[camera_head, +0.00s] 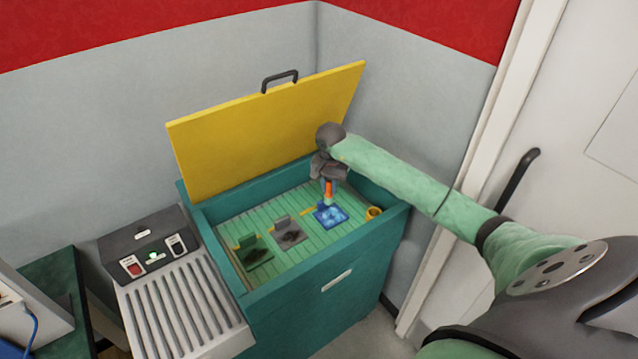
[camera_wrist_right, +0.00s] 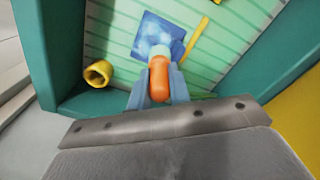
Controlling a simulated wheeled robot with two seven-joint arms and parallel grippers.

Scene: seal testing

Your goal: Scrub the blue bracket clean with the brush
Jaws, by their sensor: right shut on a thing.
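The blue bracket (camera_head: 330,215) lies flat on the green slatted floor of the teal bin, with whitish patches like foam on it. It also shows in the right wrist view (camera_wrist_right: 155,32). My right gripper (camera_head: 328,182) is shut on the orange handle of the brush (camera_wrist_right: 159,80) and holds it pointing down. The brush's pale head is at the near edge of the bracket in the wrist view; whether it touches the surface is hard to tell. My left gripper is not in view.
The bin (camera_head: 300,285) has its yellow lid (camera_head: 270,125) raised. A grey bracket (camera_head: 291,234) and a dark green one (camera_head: 255,252) lie left of the blue one. A control box (camera_head: 150,250) and ribbed tray (camera_head: 185,315) adjoin the bin.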

